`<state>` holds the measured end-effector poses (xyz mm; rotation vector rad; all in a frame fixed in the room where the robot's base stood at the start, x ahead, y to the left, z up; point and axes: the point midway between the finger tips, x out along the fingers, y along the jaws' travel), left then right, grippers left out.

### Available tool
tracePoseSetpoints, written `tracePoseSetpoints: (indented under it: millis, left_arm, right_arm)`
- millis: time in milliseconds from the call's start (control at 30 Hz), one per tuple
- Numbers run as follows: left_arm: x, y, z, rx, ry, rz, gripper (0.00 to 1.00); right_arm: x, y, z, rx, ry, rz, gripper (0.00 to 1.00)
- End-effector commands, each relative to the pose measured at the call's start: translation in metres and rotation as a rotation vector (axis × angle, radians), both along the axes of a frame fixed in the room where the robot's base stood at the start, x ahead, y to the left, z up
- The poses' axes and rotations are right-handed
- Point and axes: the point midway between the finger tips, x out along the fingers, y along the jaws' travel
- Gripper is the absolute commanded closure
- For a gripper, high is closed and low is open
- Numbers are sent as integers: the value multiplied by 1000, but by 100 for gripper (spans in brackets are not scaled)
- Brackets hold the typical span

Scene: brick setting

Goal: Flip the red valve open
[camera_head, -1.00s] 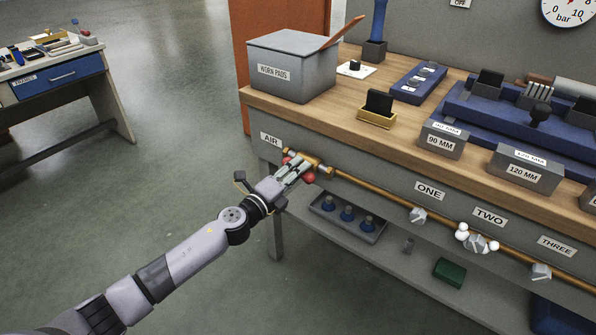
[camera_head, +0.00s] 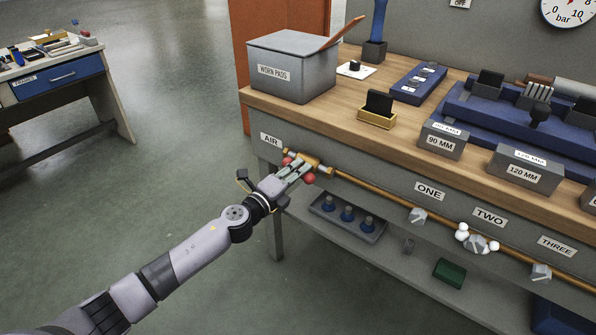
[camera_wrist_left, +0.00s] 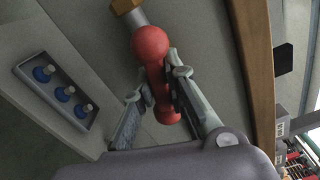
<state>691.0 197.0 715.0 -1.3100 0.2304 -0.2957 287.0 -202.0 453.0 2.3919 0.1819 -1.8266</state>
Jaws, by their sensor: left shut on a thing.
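The red valve handle (camera_wrist_left: 151,60) has rounded ends and sits by a brass fitting (camera_head: 316,163) under the AIR label on the bench front. It shows in the left wrist view between the fingers. In the head view only its red ends (camera_head: 309,178) show past the fingers. My left gripper (camera_head: 298,166) is shut on the handle; it also shows in the left wrist view (camera_wrist_left: 160,95). The fingers hide part of the handle. My right gripper is not in view.
A brass pipe (camera_head: 375,189) runs right along the bench front, past outlets labelled ONE, TWO and THREE. A tray with blue-based pieces (camera_head: 372,237) lies on the shelf below. A grey WORN PADS box (camera_head: 309,87) stands on the bench above.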

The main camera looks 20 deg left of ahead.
Motion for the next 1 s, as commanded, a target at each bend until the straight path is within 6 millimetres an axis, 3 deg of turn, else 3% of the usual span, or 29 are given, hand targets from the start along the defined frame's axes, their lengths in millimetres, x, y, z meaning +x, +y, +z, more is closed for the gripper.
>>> tracePoseSetpoints:
  millis: [267,500,833,867,1000]
  left_arm:
    - [0,0,-1,-43,19,0,100]
    - [0,0,0,-229,85,0,100]
    - [0,0,-1,-249,93,0,100]
    - [0,0,-1,-249,93,0,85]
    - [0,0,-1,-247,92,0,76]
  right_arm:
    - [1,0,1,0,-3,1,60]
    - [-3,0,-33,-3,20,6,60]
    - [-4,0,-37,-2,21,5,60]
    - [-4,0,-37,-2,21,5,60]
    - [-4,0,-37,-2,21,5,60]
